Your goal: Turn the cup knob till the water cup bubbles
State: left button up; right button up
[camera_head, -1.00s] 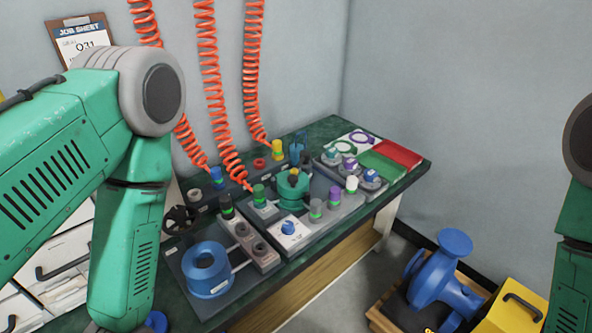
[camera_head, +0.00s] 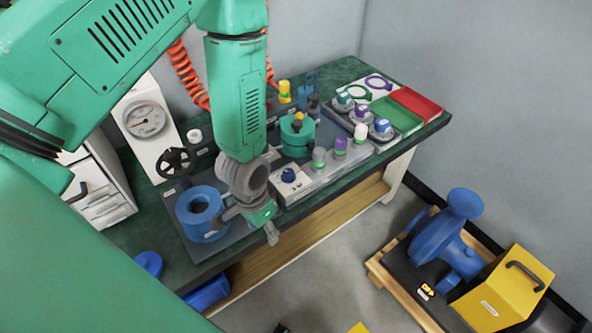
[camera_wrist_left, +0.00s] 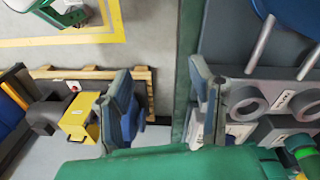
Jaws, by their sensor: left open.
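A blue hollow round vessel (camera_head: 201,213), probably the water cup, stands on a grey plate at the table's left front. Its blue side also shows in the left wrist view (camera_wrist_left: 288,12). A small blue knob (camera_head: 288,175) sits on a white labelled block (camera_head: 291,188) to its right; I cannot tell whether it is the cup knob. My left gripper (camera_head: 248,222) hangs between them at the table's front edge. In the left wrist view its fingers (camera_wrist_left: 163,103) are apart with nothing between them. My left arm hides part of the bench. My right gripper is out of view.
Grey, purple and white capped knobs (camera_head: 340,146) line the panel to the right. A green-topped canister (camera_head: 297,133) stands behind. A green tray (camera_head: 397,115) and red tray (camera_head: 416,103) lie at the far right. A blue pump (camera_head: 445,235) stands on the floor pallet.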

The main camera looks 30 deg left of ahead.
pick_arm(q)
jog(key=m+b, duration=0.1)
jog(key=m, duration=0.1)
send_near(288, 172)
jog(key=s+d+f, duration=0.2)
jog(key=s, duration=0.1)
jog(key=s+d+f, duration=0.1)
jog(key=shift+s+d+f, duration=0.1)
jog(key=shift+s+d, duration=0.15)
jog(key=shift+s, duration=0.15)
jog(key=w+a+r+m+b, duration=0.1)
jog(key=w+a+r, duration=0.2)
jog(key=w+r, duration=0.3)
jog(key=shift+y, duration=0.3)
jog(key=f, duration=0.4)
jog(key=f+b, duration=0.1)
jog(key=f, duration=0.3)
jog(key=s+f+b, duration=0.1)
jog(key=f, duration=0.3)
jog(key=shift+d, duration=0.1)
jog(key=shift+f+b, duration=0.3)
jog(key=shift+f, duration=0.1)
grip_shut()
